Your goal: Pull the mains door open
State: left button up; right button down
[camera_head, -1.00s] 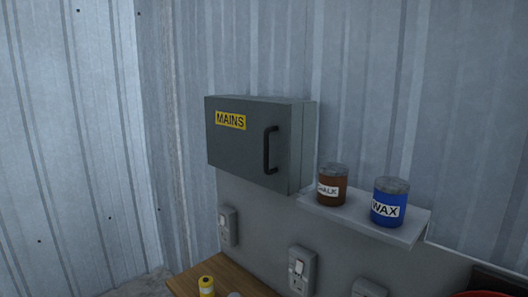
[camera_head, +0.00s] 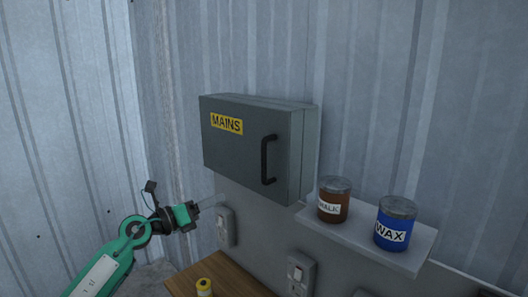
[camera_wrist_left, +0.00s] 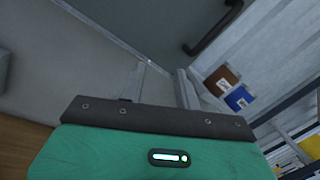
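The grey mains door (camera_head: 230,150), with its yellow MAINS label (camera_head: 227,123), is shut on its wall box in the head view. Its black upright bar handle (camera_head: 268,160) is near the door's right edge. My left gripper (camera_head: 212,201) is below the box's lower left, apart from the handle. In the left wrist view the handle (camera_wrist_left: 212,28) is at the top, beyond and to the right of the fingertips. The left fingers (camera_wrist_left: 160,82) stand apart with nothing between them. My right gripper is in neither view.
A small shelf (camera_head: 349,236) right of the box bears a brown chalk jar (camera_head: 333,199) and a blue wax jar (camera_head: 394,224). Wall switches (camera_head: 226,228) are below the box. A yellow container (camera_head: 204,287) stands on the wooden bench (camera_head: 236,282). Space before the door is clear.

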pick_arm(q)
jog(key=s+d+r+m+g, duration=0.15)
jog(key=s+r+m, duration=0.4)
jog(key=r, duration=0.55)
jog(key=m+p, duration=0.1)
jog(key=p, duration=0.7)
send_over(264, 178)
jog(key=shift+w, duration=0.4)
jog(key=c, duration=0.6)
grip_shut()
